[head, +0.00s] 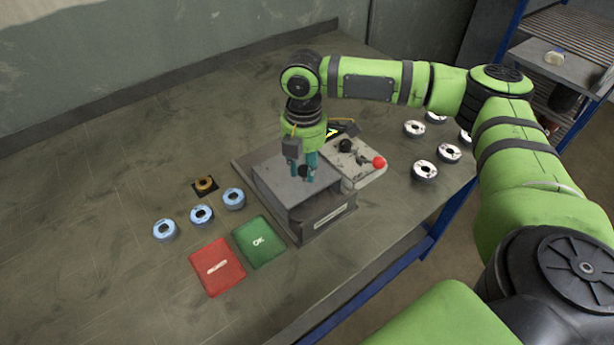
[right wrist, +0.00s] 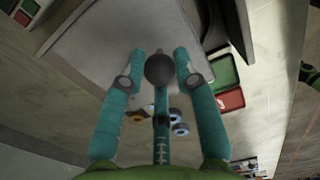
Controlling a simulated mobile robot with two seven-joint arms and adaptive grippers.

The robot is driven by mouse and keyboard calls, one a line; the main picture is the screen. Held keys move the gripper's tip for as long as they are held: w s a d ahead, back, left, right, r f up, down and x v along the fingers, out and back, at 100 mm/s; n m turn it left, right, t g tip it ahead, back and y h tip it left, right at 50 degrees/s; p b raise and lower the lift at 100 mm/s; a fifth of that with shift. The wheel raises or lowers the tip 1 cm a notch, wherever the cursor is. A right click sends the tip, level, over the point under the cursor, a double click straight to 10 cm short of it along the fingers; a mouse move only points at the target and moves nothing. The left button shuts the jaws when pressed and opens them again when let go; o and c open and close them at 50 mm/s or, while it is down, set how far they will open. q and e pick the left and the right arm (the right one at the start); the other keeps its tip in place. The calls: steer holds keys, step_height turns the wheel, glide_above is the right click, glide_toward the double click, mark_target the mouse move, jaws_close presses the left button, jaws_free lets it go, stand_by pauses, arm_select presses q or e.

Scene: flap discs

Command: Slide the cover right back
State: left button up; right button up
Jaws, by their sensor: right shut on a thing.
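A grey metal box (head: 310,228) with a flat grey cover (head: 272,186) on top stands near the middle of the table. The cover also fills the upper middle of the right wrist view (right wrist: 105,45). My right gripper (head: 303,172) points down over the cover. Its teal fingers are shut on a dark round knob (right wrist: 159,68) on the cover, which also shows between the fingers in the head view. I cannot tell how far the cover is slid. Whatever is inside the box is hidden. My left gripper is not in view.
A panel with a red button (head: 379,162) adjoins the box's right side. A green OK tray (head: 260,241) and a red tray (head: 217,266) lie front left. Blue-topped discs (head: 201,214) lie left; several white discs (head: 424,171) lie right. The table's left side is mostly free.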

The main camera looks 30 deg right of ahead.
mark_target(279, 154)
steer(key=shift+w+a+p, duration=0.2)
steer(key=shift+w+p, duration=0.45)
steer(key=shift+w, duration=1.75)
steer(key=shift+w+a, duration=0.1)
steer(key=shift+w, duration=1.4)
steer(key=shift+w+a, duration=0.1)
steer(key=shift+w, duration=1.05)
steer(key=o, duration=0.9)
steer(key=shift+w, duration=0.15)
steer(key=shift+r, duration=0.1)
step_height(279, 154, up, 8)
steer(key=p, duration=0.8)
steer(key=shift+p, duration=0.4)
